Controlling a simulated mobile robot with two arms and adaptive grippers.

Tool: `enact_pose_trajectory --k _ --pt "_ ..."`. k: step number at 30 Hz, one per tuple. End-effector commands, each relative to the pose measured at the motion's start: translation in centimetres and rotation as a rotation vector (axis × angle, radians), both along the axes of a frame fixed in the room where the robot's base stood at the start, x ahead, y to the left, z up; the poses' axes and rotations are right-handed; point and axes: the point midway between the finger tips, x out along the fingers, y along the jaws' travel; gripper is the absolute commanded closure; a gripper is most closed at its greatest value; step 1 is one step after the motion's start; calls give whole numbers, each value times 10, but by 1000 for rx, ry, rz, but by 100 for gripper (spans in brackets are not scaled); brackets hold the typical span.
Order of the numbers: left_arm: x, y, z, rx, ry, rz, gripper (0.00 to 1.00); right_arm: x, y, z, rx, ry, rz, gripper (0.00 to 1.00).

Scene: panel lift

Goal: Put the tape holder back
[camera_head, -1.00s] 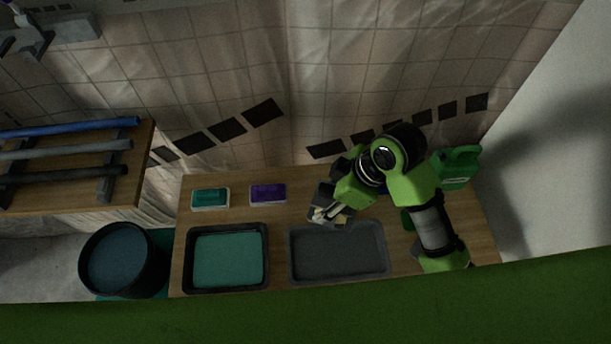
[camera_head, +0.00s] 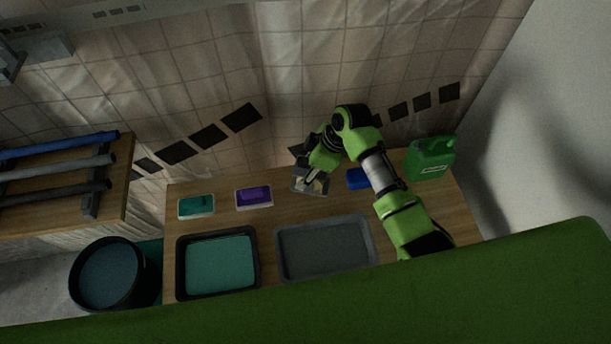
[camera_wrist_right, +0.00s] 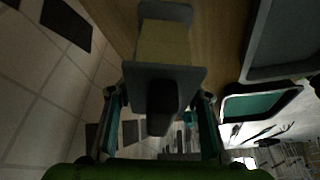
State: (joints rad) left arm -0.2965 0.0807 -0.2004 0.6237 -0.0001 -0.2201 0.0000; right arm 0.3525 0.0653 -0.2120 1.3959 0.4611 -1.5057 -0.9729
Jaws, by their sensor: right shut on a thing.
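The tape holder (camera_head: 322,188) is a small grey holder with pale yellowish parts, at the back of the wooden table in the head view. My right gripper (camera_head: 313,172) is shut on it from the back side. In the right wrist view the grey holder (camera_wrist_right: 165,75) with its yellowish block sits between the two fingers of my right gripper (camera_wrist_right: 163,108). Wood shows right behind it, but I cannot tell whether it touches the table. My left gripper is not in view.
On the table (camera_head: 290,208) stand a grey tray (camera_head: 325,272), a black-rimmed teal tray (camera_head: 252,290), a teal sponge (camera_head: 196,205), a purple sponge (camera_head: 254,196), a blue block (camera_head: 357,179) and a green canister (camera_head: 430,160). A dark bucket (camera_head: 108,274) stands left. Bare wood lies around the holder.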

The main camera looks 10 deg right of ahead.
Motion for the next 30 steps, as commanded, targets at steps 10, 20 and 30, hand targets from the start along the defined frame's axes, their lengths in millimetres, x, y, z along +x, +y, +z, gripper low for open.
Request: enact_pose_trajectory --k 10,20,30 --pt "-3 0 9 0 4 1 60 3 0 -33 1 -1 0 76" --pt "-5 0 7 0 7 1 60 2 -1 -36 -1 0 0 49" --pt "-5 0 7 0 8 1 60 2 0 -36 -1 0 0 38"
